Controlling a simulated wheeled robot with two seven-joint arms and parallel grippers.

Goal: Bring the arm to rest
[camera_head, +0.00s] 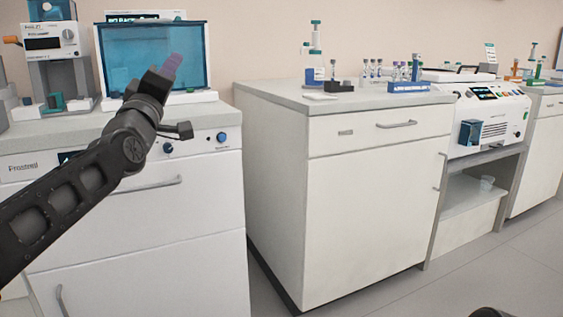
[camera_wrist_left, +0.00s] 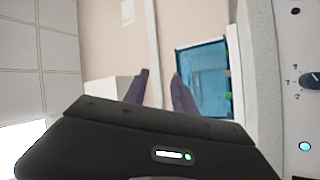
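My left arm reaches in from the left in the head view. Its dark gripper with purple-grey fingers (camera_head: 172,66) is raised in front of the blue-windowed device on the left counter. In the left wrist view the two fingers (camera_wrist_left: 160,76) stand apart with nothing between them, so the left gripper is open and empty. My right gripper does not show. A dark rounded piece at the bottom right edge of the head view is too cut off to identify.
The blue-windowed device (camera_head: 120,62) stands on the left counter (camera_head: 60,130) beside another instrument (camera_head: 62,38). A white cabinet (camera_head: 375,185) carries several tubes in racks (camera_head: 408,87). A benchtop machine (camera_head: 490,115) stands further right. Open floor (camera_head: 480,275) lies at the lower right.

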